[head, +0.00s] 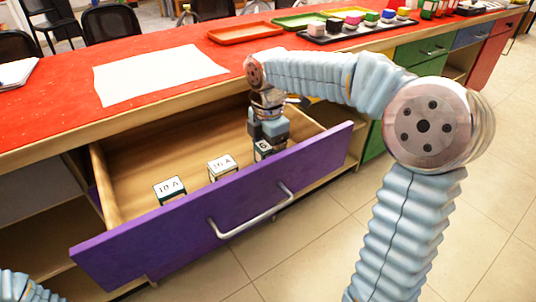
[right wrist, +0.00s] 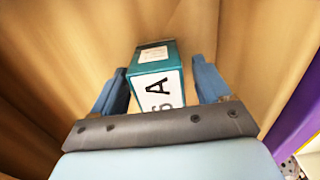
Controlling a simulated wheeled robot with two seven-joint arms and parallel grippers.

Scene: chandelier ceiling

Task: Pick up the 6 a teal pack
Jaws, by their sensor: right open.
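A teal pack (right wrist: 153,54) with a white label stands in the open drawer, at its right end. Its label shows an A and a digit that looks like a 6, partly cut off by my gripper body. In the head view only a small part of this pack (head: 263,150) shows below my right gripper (head: 268,138). In the right wrist view my right gripper (right wrist: 160,68) is open, with one finger on each side of the pack and gaps between. My left gripper is out of view; only a bit of my left arm shows at the lower left.
Two similar packs, marked 10 A (head: 170,189) and 16 A (head: 222,167), stand left of it in the drawer. The purple drawer front (head: 160,242) rises close by. The red counter (head: 60,110) overhangs the back, holding paper (head: 158,73) and trays (head: 243,32).

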